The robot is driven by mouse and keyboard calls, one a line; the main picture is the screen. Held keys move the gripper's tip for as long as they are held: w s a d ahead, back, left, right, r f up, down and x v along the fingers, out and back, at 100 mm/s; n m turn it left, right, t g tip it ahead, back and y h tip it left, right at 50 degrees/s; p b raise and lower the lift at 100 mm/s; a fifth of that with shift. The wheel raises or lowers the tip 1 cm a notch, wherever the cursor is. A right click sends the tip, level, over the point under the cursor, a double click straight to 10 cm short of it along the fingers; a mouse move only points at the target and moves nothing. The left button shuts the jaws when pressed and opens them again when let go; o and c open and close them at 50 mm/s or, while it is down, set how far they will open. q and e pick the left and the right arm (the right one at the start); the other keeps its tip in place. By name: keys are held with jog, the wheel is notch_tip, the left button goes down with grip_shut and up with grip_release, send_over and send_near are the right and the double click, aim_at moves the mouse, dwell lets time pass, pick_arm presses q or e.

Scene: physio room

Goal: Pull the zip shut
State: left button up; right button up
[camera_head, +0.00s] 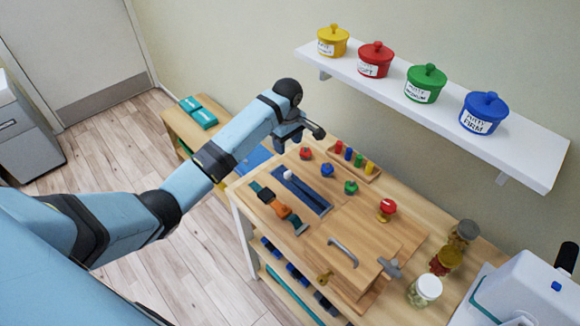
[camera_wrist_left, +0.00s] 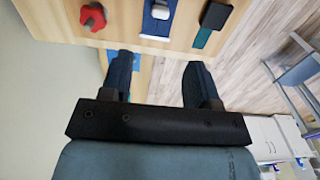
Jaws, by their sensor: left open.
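The zip (camera_head: 305,193) is a dark blue strip set in the wooden board, with a light pull (camera_head: 289,174) at its far end. In the left wrist view the zip strip (camera_wrist_left: 157,28) shows at the top edge, with the pale pull (camera_wrist_left: 160,11) on it. My left gripper (camera_head: 300,137) is open and empty, above and beyond the zip's far end, apart from it. Both of its fingers (camera_wrist_left: 160,62) show in the left wrist view with a clear gap between them. My right gripper is not in view.
A buckle strap (camera_head: 277,207) lies left of the zip. Red, blue and green knobs (camera_head: 327,170) and a rack of coloured pegs (camera_head: 354,160) stand to its right. A wooden door with a grey handle (camera_head: 343,252) is nearer. Jars (camera_head: 425,290) stand at the right.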

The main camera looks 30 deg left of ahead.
aim_at(288, 172)
pick_arm(q)
notch_tip(288, 172, down, 11)
jog(key=shift+f, duration=0.1)
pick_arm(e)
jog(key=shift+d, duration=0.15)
pick_arm(q)
jog(key=shift+f, duration=0.7)
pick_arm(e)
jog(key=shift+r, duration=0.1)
